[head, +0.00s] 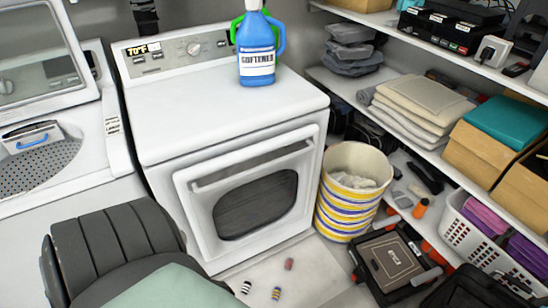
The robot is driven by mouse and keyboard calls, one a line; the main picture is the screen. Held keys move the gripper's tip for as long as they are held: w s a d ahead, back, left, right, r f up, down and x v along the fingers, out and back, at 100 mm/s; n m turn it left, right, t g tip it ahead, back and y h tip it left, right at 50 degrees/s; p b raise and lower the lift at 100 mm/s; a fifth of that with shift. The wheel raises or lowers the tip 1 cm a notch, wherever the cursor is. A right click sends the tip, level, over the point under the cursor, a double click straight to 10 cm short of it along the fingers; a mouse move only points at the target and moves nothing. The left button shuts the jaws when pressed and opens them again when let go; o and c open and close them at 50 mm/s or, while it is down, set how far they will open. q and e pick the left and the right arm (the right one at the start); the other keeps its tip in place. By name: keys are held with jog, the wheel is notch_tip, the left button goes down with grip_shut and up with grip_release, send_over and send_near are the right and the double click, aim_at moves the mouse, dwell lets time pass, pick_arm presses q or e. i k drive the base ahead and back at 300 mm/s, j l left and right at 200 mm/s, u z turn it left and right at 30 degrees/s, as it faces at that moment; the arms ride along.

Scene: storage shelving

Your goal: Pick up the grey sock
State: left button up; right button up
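I cannot pick out a clearly grey sock in the head view. Three small sock-like items lie on the floor in front of the dryer: a black-and-white striped one (246,287), a multicoloured striped one (276,293) and a dull reddish one (289,264). They lie apart from each other. A stack of grey folded cloth-like items (352,50) is on the shelf at the back. A round striped basket (347,213) holds some pale crumpled cloth (352,181). Neither of my grippers is in view.
A white dryer (160,125) with a blue softener bottle (257,50) on top fills the middle. A dark ribbed object with pale green cloth (170,288) blocks the lower left. Shelves line the right; a black case (390,262) lies below. Some floor (315,270) is clear.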

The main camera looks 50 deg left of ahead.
aim_at(289, 261)
jog(key=u, duration=1.35)
jog(key=l+u, duration=0.3)
jog(key=l, duration=0.15)
jog(key=i, duration=0.05)
